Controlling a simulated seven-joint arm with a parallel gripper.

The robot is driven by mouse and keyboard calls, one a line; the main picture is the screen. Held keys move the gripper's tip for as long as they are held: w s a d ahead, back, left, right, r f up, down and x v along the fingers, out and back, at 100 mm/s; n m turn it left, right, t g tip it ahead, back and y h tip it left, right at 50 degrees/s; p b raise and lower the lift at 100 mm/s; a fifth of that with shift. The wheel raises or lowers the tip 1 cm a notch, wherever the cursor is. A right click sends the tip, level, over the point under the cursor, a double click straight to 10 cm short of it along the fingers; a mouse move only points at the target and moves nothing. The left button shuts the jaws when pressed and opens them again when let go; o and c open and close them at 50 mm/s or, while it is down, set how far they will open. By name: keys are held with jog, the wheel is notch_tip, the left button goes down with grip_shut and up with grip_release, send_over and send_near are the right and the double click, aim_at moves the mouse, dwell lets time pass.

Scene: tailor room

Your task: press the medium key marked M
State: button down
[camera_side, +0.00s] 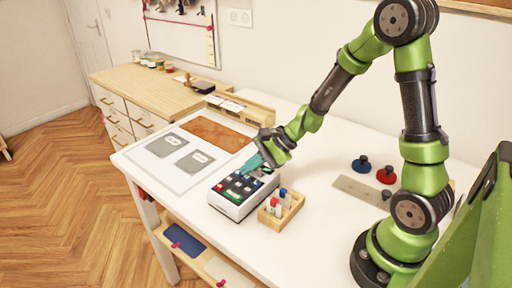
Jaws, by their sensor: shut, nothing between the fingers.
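A small white device with a dark key panel (227,207) stands on the white table. Its top carries several dark keys, a red key at its left and a green strip along its front. The key marks are too small to read, so I cannot tell which key is M. My gripper (250,165) is shut and empty, with teal fingers pointing down at the back edge of the device. I cannot tell whether the fingertips touch a key. The gripper hides part of the device's back.
A wooden box with small bottles (281,207) stands close to the device's right. A brown mat (217,135) and a sheet with grey patches (160,176) lie behind and left.

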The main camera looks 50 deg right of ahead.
aim_at(256, 183)
jog(key=shift+r, duration=0.3)
jog(key=shift+r, duration=2.5)
jog(key=s+n, duration=0.1)
jog(key=s+n+g, duration=0.1)
jog(key=shift+s+a+f, duration=0.2)
jog(key=shift+s+a, duration=0.1)
jog(key=shift+a, duration=0.05)
jog(key=s+a+r+n+t+h, duration=0.1)
jog(key=s+r+n+h, duration=0.3)
jog(key=s+r+n, duration=0.7)
jog(key=shift+s+a+r+n, duration=0.4)
jog(key=shift+s+a+n, duration=0.15)
jog(key=shift+s+n, duration=0.4)
